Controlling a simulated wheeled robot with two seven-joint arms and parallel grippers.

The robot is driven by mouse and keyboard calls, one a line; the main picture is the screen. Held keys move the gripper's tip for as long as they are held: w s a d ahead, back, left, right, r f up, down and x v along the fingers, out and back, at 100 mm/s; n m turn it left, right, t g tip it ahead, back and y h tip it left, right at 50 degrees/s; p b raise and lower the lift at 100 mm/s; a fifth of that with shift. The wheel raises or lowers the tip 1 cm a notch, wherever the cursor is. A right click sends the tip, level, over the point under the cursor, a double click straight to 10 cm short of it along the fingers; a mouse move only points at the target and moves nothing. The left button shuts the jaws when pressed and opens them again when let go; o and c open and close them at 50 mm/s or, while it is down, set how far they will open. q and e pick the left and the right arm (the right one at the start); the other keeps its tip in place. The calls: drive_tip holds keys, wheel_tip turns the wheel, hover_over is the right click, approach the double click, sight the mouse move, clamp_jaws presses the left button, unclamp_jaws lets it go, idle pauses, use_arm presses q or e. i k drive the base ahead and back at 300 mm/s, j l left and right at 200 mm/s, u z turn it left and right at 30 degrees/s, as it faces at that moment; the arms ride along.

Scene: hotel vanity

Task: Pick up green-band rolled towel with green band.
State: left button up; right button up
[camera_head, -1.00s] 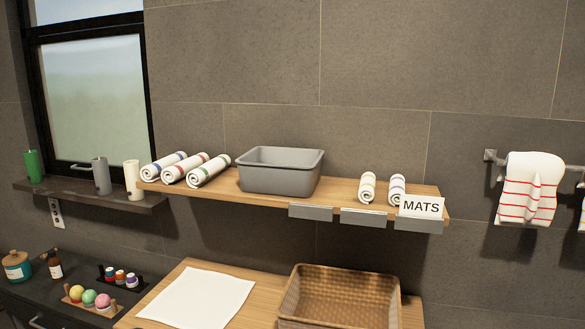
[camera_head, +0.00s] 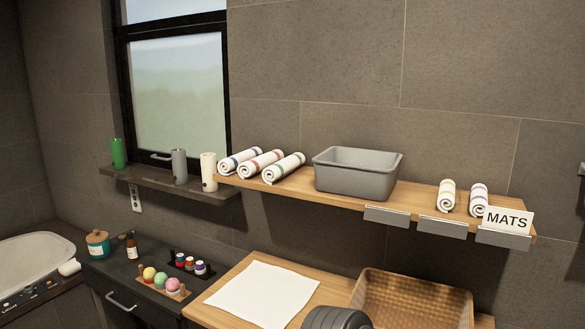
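The green-band rolled towel (camera_head: 284,168) is white and lies on the wooden wall shelf. It is the rightmost of three rolls side by side, left of the grey bin. The red-band roll (camera_head: 260,163) lies just left of it, and the blue-band roll (camera_head: 239,160) is at the far left. Neither gripper shows in the head view. A dark grey ribbed shape at the bottom edge looks like part of my arm, but I cannot tell which.
A grey bin (camera_head: 355,183) stands mid-shelf (camera_head: 296,192). Two more rolls and a MATS sign (camera_head: 508,221) are at its right. Below, a wooden counter holds a white sheet (camera_head: 263,293) and a wicker basket (camera_head: 416,301). Candles stand on the dark window ledge (camera_head: 160,192).

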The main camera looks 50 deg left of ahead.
sight(275, 172)
drive_tip(key=k+j, duration=0.45)
drive_tip(key=j, duration=0.3)
drive_tip(key=k+j, duration=0.25)
drive_tip(key=j, duration=0.1)
